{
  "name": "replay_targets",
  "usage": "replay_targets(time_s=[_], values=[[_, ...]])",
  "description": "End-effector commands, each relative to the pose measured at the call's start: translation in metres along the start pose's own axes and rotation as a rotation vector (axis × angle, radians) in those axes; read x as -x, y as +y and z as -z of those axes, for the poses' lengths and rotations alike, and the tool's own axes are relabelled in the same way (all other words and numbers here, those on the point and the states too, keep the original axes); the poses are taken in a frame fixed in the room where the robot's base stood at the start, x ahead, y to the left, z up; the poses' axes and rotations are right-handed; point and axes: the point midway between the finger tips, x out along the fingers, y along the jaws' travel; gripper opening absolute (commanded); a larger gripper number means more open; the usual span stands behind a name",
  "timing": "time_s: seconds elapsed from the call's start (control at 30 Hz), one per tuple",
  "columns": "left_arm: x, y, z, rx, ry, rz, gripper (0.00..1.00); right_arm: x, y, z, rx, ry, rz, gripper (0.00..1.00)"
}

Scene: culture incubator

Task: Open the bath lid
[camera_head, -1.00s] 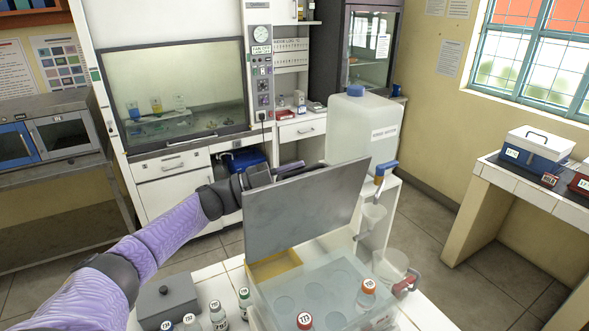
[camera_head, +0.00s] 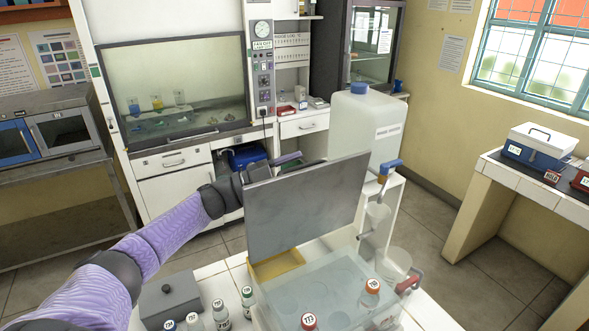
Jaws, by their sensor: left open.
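My right gripper is not in view.
Several small bottles (camera_head: 221,314) and a grey lidded box (camera_head: 168,300) stand left of the bath. A large water container (camera_head: 362,132) with a blue tap stands beyond the lid at the right.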

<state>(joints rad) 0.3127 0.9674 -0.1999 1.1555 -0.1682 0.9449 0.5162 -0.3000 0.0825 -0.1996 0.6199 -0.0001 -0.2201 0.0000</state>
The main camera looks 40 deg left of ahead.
Motion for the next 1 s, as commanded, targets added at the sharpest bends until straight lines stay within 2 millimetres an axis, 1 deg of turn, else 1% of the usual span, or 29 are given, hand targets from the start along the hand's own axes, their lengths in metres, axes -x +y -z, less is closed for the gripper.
replay_targets(time_s=[0.17,0.27,0.37,0.6,0.7,0.83,1.0], values=[[0.0,0.0,0.0,0.0,0.0,-0.001,0.53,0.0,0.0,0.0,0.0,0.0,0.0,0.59],[0.004,0.001,-0.001,0.0,-0.002,-0.001,0.53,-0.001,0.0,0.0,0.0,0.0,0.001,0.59],[0.018,0.002,-0.003,0.001,-0.005,-0.002,0.53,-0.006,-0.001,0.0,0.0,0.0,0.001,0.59],[0.069,0.002,-0.003,0.002,-0.006,-0.002,0.53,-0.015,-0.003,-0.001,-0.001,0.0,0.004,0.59],[0.086,0.002,-0.002,0.001,-0.005,-0.001,0.53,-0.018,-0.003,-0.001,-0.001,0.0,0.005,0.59],[0.098,0.0,-0.001,0.0,-0.002,-0.001,0.53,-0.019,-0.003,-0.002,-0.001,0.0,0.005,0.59],[0.1,0.0,0.0,0.0,0.0,-0.001,0.53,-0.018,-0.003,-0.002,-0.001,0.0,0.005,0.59]])
